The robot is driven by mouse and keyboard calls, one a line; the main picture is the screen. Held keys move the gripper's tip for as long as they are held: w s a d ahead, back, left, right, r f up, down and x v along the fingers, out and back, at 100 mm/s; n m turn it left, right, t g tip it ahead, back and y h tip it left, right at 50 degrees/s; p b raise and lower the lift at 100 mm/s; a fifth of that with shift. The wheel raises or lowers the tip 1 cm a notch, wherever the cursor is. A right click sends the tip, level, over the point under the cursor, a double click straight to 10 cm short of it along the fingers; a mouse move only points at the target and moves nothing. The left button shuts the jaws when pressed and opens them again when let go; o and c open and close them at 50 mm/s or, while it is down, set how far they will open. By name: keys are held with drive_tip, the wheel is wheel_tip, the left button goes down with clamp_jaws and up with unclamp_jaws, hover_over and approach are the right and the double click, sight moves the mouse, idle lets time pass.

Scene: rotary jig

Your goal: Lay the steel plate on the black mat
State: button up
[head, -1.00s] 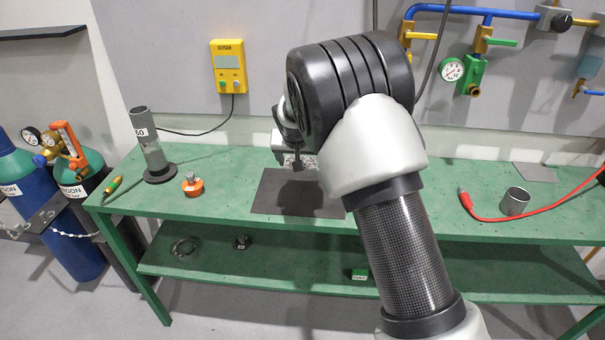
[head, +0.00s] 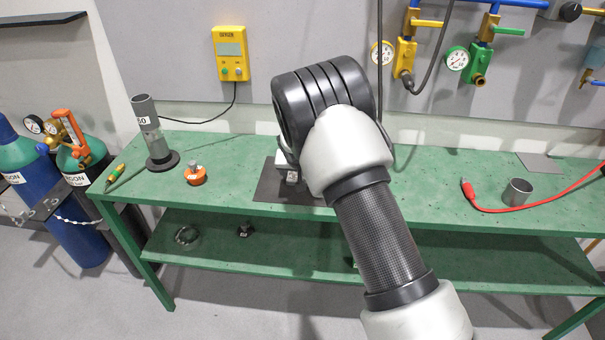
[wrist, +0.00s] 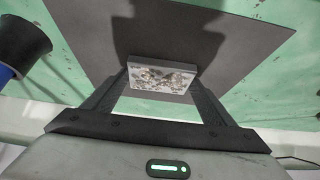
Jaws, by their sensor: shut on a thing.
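The steel plate (wrist: 160,76), a small silvery piece with mottled patches, is held between the two fingers of my gripper (wrist: 162,84) in the wrist view. The black mat (wrist: 235,45) spreads beyond and below it, with a dark shadow across it. In the head view the mat (head: 268,188) lies on the green bench, partly hidden by my arm. A small bit of the plate (head: 292,177) shows over the mat at the gripper, which is itself mostly hidden. I cannot tell whether the plate touches the mat.
On the green bench (head: 225,165), a grey tube on a dark base (head: 155,140) and an orange-based piece (head: 195,176) stand left of the mat. A metal cup (head: 517,192), red cable (head: 550,199) and grey sheet (head: 540,163) are at the right. Bench beside the mat is clear.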

drive_tip(key=shift+w+r, duration=0.1)
drive_tip(key=o, duration=1.6)
drive_tip(key=shift+f, duration=0.2)
drive_tip(key=shift+c, duration=0.2)
